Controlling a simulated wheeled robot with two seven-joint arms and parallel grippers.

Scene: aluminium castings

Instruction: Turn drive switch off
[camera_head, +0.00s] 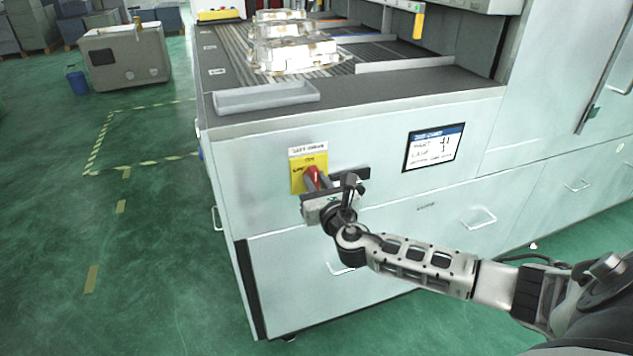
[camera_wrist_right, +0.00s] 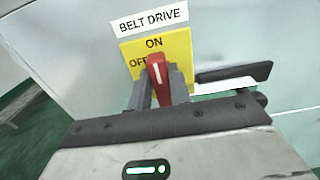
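The belt drive switch is a red knob (camera_wrist_right: 158,70) with a white line, on a yellow plate (camera_wrist_right: 182,45) marked ON at the top and OFF at the left. Its white line points up, near ON. In the head view the red knob (camera_head: 313,176) shows on the cabinet front, partly covered by my right gripper. My right gripper (camera_wrist_right: 160,92) has one grey finger on each side of the knob, close against it, and looks shut on it. The right gripper (camera_head: 316,183) also shows in the head view. My left gripper is in neither view.
A "BELT DRIVE" label (camera_wrist_right: 150,19) sits above the plate. A screen (camera_head: 434,148) is on the cabinet front to the right. Castings (camera_head: 292,52) stand on the conveyor above, behind a grey tray (camera_head: 266,97).

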